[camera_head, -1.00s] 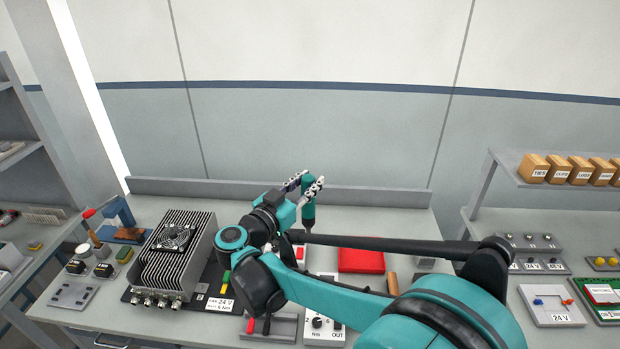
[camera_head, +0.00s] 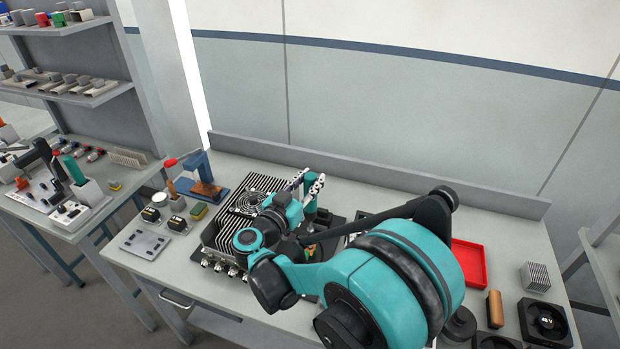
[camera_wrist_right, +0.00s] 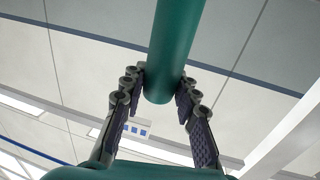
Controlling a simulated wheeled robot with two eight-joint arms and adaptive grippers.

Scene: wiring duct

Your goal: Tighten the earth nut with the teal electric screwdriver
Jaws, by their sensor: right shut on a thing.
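My right gripper (camera_head: 306,184) is shut on the teal electric screwdriver (camera_head: 309,201), which it holds roughly upright just right of the finned grey unit (camera_head: 222,238). In the right wrist view the screwdriver's teal body (camera_wrist_right: 176,50) stands between the two finger pads. I cannot make out the earth nut; my right arm covers much of the area beside the unit, where only a bit of green and orange shows. My left gripper is not in view.
A blue stand (camera_head: 201,178) and a grey plate (camera_head: 146,243) are at the left. The bench's back strip is mostly clear.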

